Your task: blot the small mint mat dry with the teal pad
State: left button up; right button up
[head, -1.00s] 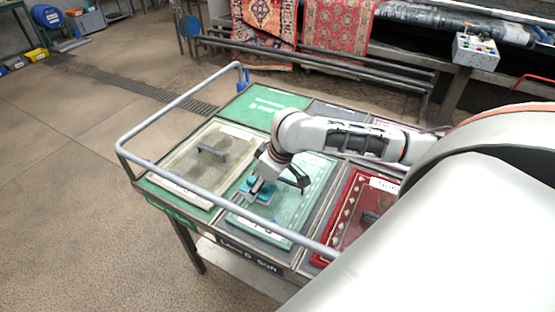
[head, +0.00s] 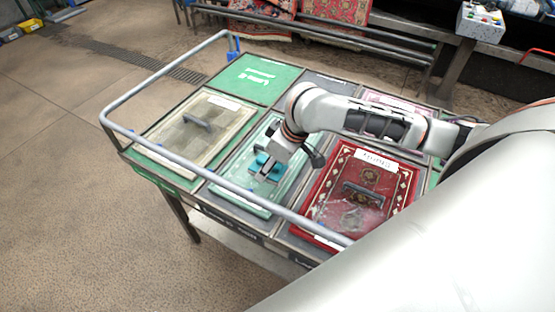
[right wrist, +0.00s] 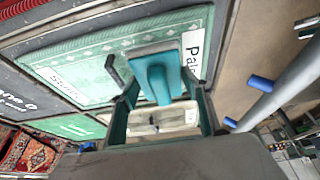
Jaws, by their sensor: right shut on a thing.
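The mint mat (head: 237,183) lies in a middle bay of the cart, partly hidden by my right arm. It also shows in the right wrist view (right wrist: 90,62), with a pale patterned border and white labels. My right gripper (head: 268,171) is shut on the teal pad (head: 259,164) over the mat. In the right wrist view the pad (right wrist: 158,76) sits between the fingers, its flat face toward the mat. I cannot tell whether it touches the mat. My left gripper is not in view.
A cream mat (head: 172,142) with a dark handle lies left of the mint mat. A red mat (head: 335,180) under a handled clear cover lies to the right. A grey rail (head: 160,82) rings the cart's left and near sides. A green panel (head: 262,72) lies behind.

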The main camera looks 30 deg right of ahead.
jog(key=shift+s+f, duration=0.1)
jog(key=shift+f, duration=0.4)
notch_tip(320, 180, down, 3)
jog(key=shift+a+f, duration=0.1)
jog(key=shift+f, duration=0.25)
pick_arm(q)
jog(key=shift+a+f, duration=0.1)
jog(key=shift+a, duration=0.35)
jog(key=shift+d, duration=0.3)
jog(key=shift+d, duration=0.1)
pick_arm(e)
jog(key=shift+f, duration=0.25)
jog(key=shift+f, duration=0.1)
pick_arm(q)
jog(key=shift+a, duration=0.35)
